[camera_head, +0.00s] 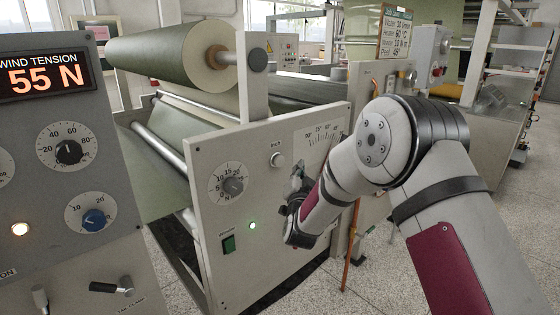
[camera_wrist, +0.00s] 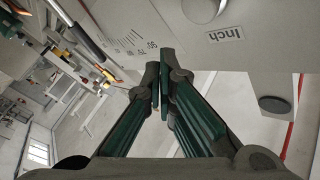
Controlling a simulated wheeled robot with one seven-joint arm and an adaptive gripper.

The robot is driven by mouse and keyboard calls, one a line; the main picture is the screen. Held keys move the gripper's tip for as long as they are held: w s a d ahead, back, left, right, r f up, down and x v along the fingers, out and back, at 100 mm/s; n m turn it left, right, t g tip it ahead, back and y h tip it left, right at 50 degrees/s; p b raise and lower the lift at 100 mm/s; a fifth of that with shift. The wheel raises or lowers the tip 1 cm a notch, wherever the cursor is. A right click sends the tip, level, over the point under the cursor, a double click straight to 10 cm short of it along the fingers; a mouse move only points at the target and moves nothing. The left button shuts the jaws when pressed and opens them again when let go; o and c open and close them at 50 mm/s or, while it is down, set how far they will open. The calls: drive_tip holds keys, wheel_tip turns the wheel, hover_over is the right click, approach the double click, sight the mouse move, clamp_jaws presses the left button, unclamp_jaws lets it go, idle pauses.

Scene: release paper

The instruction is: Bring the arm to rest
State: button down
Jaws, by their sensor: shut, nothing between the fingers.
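The scale (camera_wrist: 130,40) and the Inch label (camera_wrist: 226,33) show beyond the tips. I cannot tell whether the tips touch the panel.
A control box with a 55 N display (camera_head: 45,77) and knobs stands at the left. A large paper roll (camera_head: 170,52) is mounted above the panel. Speckled floor (camera_head: 385,275) is open beyond.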

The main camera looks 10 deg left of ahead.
drive_tip(key=shift+s+d, duration=0.15)
drive_tip(key=shift+d, duration=0.05)
drive_tip(key=s+d+r+n+g+y, duration=0.1)
drive_tip(key=s+d+r+n+g, duration=0.3)
drive_tip(key=r, duration=0.6)
drive_tip(key=s+d+r+n+g, duration=0.1)
drive_tip(key=s+d+r+g, duration=0.25)
drive_tip(key=s+d, duration=0.6)
drive_tip(key=s+d+f+g+h, duration=0.1)
drive_tip(key=s+d, duration=0.3)
drive_tip(key=s, duration=0.7)
drive_tip(key=s+d+f+g+h, duration=0.1)
drive_tip(key=s+d+g, duration=0.2)
drive_tip(key=s, duration=0.9)
drive_tip(key=s+d+f+n+g+h, duration=0.1)
drive_tip(key=s+d, duration=0.5)
drive_tip(key=s, duration=0.6)
drive_tip(key=shift+f+g, duration=0.5)
drive_tip(key=shift+g, duration=0.45)
drive_tip(key=shift+s+a, duration=0.1)
